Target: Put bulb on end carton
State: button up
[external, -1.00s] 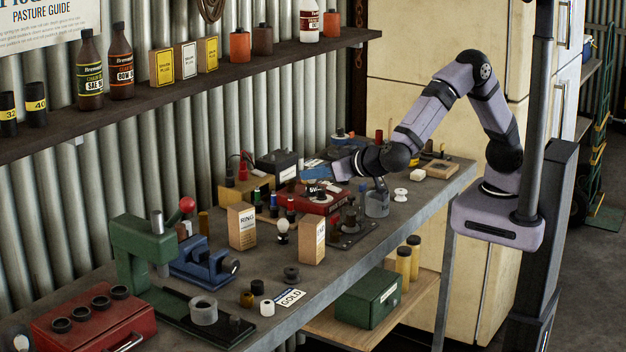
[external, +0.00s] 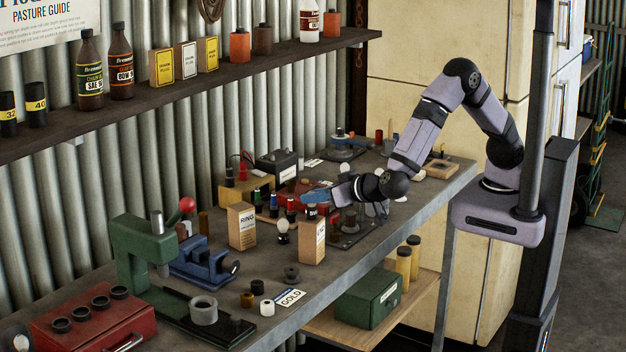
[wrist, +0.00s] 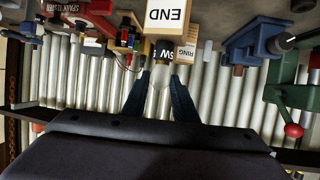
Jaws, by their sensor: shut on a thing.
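My gripper (external: 312,197) is low over the bench, just behind and above the END carton, its blue fingers pointing left. In the wrist view my gripper (wrist: 160,76) is shut on a pale, glassy shape, apparently the bulb (wrist: 160,92); its outline is faint. The END carton (external: 312,242) stands upright on the bench, tan with a white label. In the wrist view the END carton (wrist: 171,15) shows at the top, beyond the fingertips and apart from them.
The RING carton (external: 241,228) stands left of the END carton. A white round bulb on a dark base (external: 283,227) stands between them. A blue vise (external: 205,262) and green press (external: 140,245) are further left. Dark fixtures (external: 350,230) crowd the right side.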

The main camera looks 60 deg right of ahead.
jog(key=shift+f, duration=0.15)
jog(key=o, duration=1)
jog(key=shift+o, duration=0.2)
jog(key=b+v, duration=0.2)
jog(key=v, duration=1)
jog(key=shift+b, duration=0.4)
